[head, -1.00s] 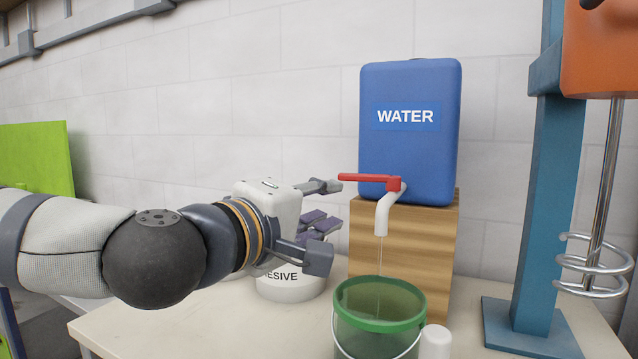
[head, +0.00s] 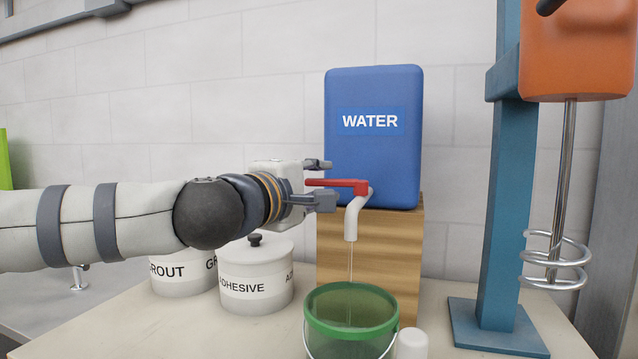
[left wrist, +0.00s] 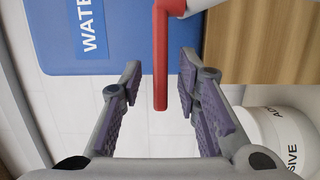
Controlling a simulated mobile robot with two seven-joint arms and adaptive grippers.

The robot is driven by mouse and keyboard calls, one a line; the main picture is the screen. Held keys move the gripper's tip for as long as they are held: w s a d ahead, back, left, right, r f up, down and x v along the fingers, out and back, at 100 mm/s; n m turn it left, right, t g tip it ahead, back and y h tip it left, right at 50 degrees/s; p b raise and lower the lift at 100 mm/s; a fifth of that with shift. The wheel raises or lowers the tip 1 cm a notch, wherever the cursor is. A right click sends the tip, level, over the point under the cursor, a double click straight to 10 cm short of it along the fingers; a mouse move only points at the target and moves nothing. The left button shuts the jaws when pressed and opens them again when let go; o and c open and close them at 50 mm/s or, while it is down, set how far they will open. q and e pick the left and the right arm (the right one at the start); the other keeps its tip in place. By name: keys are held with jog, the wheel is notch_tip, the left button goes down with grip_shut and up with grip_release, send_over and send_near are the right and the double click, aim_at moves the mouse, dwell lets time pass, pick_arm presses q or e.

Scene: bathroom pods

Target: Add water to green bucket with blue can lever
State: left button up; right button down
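The blue water can (head: 375,155) stands on a wooden block (head: 400,255). Its red lever (head: 345,186) points left from the white spout (head: 351,215). A thin stream of water falls from the spout into the green bucket (head: 350,318) below. My left gripper (head: 322,184) is at the lever's free end. In the left wrist view the fingers (left wrist: 157,85) are open, with the red lever (left wrist: 160,60) reaching in between them, apart from both pads. My right gripper is not in view.
White adhesive (head: 257,280) and grout (head: 180,272) pots stand under my left arm. A white cup (head: 412,344) stands beside the bucket. A blue mixer stand (head: 505,220) with a metal whisk (head: 556,262) is at the right.

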pick_arm(q)
grip_shut()
jog(key=shift+w+r+m+g+h, duration=0.1)
jog(key=shift+w+m+g+h, duration=0.3)
jog(key=shift+m+h, duration=0.15)
jog(key=shift+w+d+m+g+h, duration=0.15)
jog(key=shift+w+m+g+h, duration=0.1)
jog(key=shift+m+g+h, duration=0.7)
jog(key=shift+n+t, duration=0.25)
jog(key=shift+n, duration=0.05)
grip_release()
